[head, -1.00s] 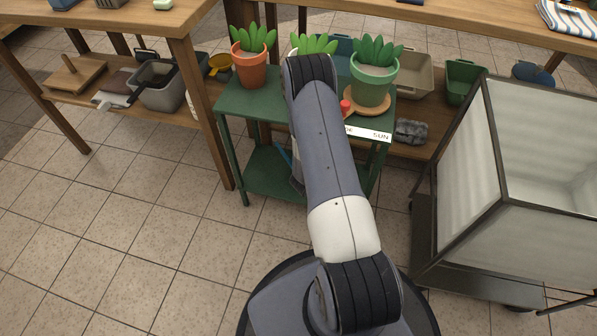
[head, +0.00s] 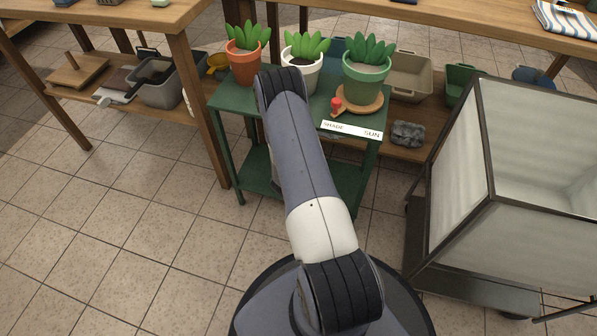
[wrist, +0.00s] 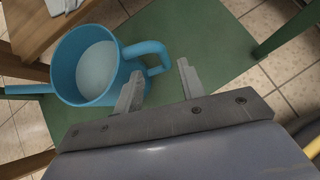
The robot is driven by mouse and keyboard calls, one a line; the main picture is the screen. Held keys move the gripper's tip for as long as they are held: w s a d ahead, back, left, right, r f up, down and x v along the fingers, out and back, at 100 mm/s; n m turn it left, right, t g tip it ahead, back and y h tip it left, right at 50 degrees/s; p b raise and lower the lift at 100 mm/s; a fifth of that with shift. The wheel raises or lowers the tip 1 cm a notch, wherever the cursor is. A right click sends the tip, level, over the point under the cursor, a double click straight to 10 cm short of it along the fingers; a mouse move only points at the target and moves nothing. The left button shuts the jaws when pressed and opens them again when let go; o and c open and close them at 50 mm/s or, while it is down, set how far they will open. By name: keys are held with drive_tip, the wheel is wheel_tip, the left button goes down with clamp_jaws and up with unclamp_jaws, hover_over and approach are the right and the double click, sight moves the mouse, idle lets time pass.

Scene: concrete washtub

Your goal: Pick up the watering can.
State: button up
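The blue watering can (wrist: 84,62) stands on the green lower shelf (wrist: 205,42) in the wrist view, its open top facing me and its spout pointing left. Its loop handle (wrist: 157,56) is on its right side. My gripper (wrist: 160,69) is open, with one finger near the can's wall and the other right of the handle. The handle lies ahead of the gap between the fingertips, and the gripper is not closed on it. In the head view my arm hides the gripper, and I cannot make out the can.
The green plant stand (head: 232,100) carries three potted plants, a small red-topped object (head: 337,103) and a shade-to-sun label strip (head: 352,130) above the lower shelf. Floor at left is clear.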

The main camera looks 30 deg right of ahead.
drive_tip(key=b+x, duration=0.2)
drive_tip(key=x, duration=0.4)
drive_tip(key=shift+s+d+r, duration=0.2)
drive_tip(key=shift+r, duration=0.1)
clamp_jaws()
idle(1.1)
